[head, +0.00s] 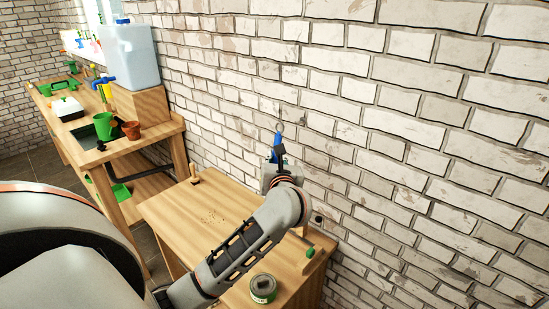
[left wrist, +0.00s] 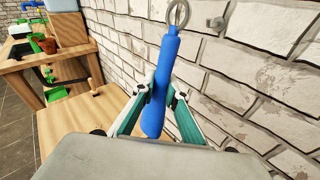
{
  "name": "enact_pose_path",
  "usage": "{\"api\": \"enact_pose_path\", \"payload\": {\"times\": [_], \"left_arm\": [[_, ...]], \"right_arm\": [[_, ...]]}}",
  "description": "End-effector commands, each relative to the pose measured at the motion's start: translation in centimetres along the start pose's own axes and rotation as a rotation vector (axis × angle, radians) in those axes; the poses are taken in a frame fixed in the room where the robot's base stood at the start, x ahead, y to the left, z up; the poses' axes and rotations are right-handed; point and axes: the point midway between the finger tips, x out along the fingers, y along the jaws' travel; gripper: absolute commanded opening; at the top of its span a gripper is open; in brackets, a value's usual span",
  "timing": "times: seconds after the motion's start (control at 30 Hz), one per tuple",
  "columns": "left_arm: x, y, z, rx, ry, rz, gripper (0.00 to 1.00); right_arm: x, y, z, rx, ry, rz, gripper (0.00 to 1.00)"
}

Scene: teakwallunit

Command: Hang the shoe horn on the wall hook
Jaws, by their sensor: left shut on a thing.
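The blue shoe horn (head: 279,138) is held upright near the brick wall, with a metal ring at its top end. In the left wrist view the shoe horn (left wrist: 162,75) stands between the fingers and its ring (left wrist: 178,14) points up. My left gripper (head: 277,158) is shut on its blue body, and the fingers also show in the left wrist view (left wrist: 162,90). A small grey round fitting (left wrist: 215,23) on the wall, right of the ring, may be the wall hook; the ring looks apart from it. My right gripper is not in view.
A wooden table (head: 170,207) stands below my left arm, with a tin (head: 263,288) near its front. A workbench (head: 118,160) at the left carries a green pot (head: 103,126), a terracotta pot (head: 131,130) and a blue water container (head: 130,55). The brick wall bounds the right side.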

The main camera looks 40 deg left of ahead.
Motion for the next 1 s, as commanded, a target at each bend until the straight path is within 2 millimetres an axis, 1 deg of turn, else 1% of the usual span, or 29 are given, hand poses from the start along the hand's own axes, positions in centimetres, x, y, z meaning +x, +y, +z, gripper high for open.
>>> {"api": "enact_pose_path", "payload": {"times": [0.47, 1.0], "left_arm": [[1.8, -1.9, 0.3, -0.001, -0.002, 0.000, 0.00], [3.8, -4.0, 0.6, -0.001, -0.001, -0.001, 0.00]], "right_arm": [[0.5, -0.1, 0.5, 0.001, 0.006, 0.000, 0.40], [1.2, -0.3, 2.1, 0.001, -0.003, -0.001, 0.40]]}}
